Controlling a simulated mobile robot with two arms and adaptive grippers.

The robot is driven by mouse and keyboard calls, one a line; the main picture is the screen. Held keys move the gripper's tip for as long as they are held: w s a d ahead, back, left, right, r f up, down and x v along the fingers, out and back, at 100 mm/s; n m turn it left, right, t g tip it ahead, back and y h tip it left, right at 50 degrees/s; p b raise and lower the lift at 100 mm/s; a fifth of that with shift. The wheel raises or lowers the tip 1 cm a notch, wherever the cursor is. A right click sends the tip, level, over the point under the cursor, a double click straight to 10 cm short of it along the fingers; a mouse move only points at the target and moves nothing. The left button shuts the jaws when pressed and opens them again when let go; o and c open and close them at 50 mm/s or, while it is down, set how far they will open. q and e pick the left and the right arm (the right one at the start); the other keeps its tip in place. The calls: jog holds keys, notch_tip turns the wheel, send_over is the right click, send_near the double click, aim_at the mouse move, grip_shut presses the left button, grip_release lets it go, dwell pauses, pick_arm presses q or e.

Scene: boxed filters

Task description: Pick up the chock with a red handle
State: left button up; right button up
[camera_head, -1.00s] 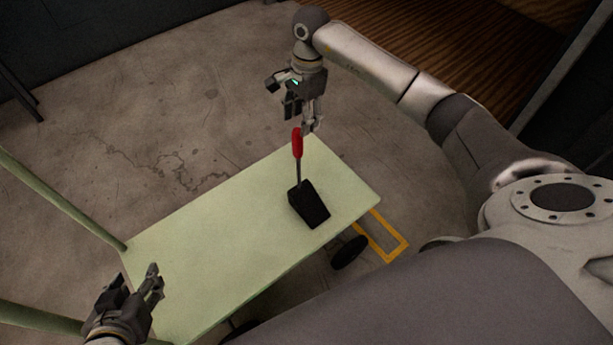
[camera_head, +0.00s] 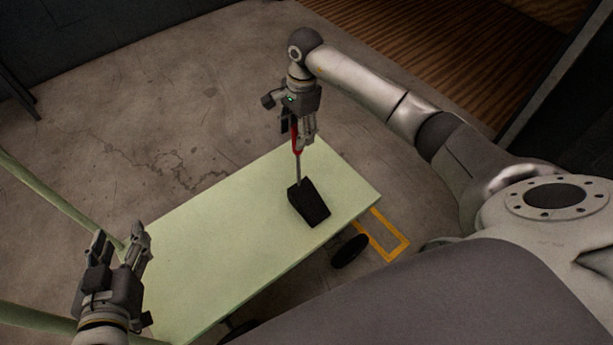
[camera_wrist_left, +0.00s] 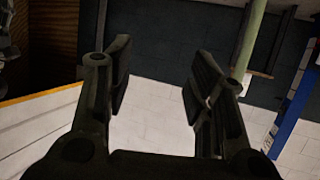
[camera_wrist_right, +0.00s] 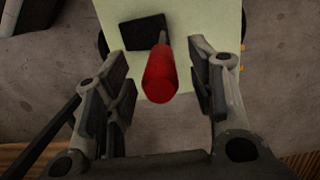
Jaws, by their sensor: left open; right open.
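The chock is a black wedge (camera_head: 309,203) on the pale green cart top, with a thin rod rising to a red handle (camera_head: 296,138). My right gripper (camera_head: 297,140) is open, pointing down, with its fingers around the upper part of the handle in the head view. In the right wrist view the red handle (camera_wrist_right: 160,75) stands between the two open fingers, with visible gaps on both sides. The black wedge (camera_wrist_right: 143,36) lies beyond it. My left gripper (camera_head: 118,243) is open and empty at the cart's left end.
The green cart top (camera_head: 220,230) is otherwise bare. Green rails (camera_head: 60,200) rise at its left end. A black wheel (camera_head: 350,251) and a yellow floor marking (camera_head: 385,240) are at its right. In the left wrist view a blue post (camera_wrist_left: 292,110) stands at the right.

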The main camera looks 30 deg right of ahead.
jog(key=c, duration=1.1)
jog(key=shift+w+r, duration=0.1)
grip_shut()
jog(key=shift+r, duration=0.1)
